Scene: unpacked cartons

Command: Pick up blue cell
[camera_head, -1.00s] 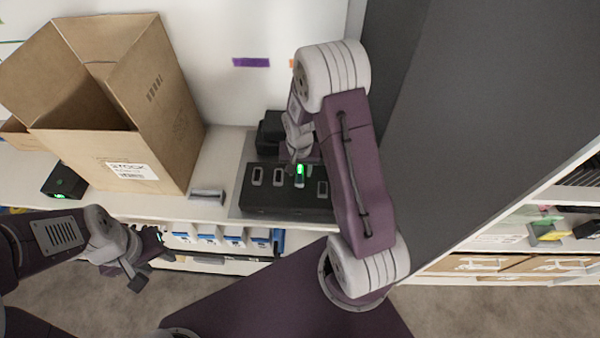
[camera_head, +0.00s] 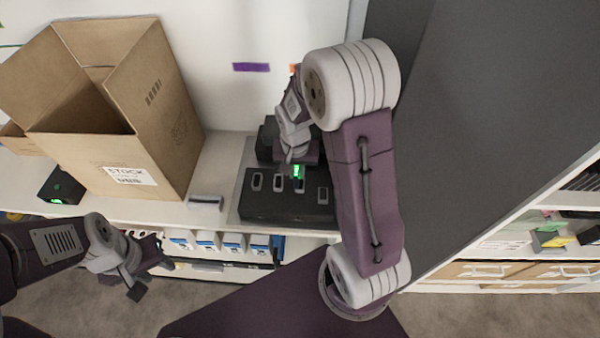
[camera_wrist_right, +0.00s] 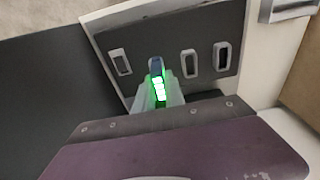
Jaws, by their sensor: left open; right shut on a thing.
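A small cell with a glowing green strip (camera_wrist_right: 159,88) and a dark blue-grey end is held in my right gripper (camera_wrist_right: 157,98). In the head view the green glow of the cell (camera_head: 298,171) shows just above a black charging block (camera_head: 285,210) with a row of slots. The slot under the cell now shows in the head view, and the cell looks raised from it. My right gripper (camera_head: 297,164) is shut on the cell, partly hidden by my own wrist. My left gripper (camera_head: 143,274) is open and empty in front of the shelf edge.
An open STOCK carton (camera_head: 110,150) stands left on the white shelf. A black box with a green light (camera_head: 62,187) is beside it. A small grey holder (camera_head: 205,202) lies left of the block. Blue-and-white items (camera_head: 208,240) line the lower shelf. A dark panel (camera_head: 480,110) rises on the right.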

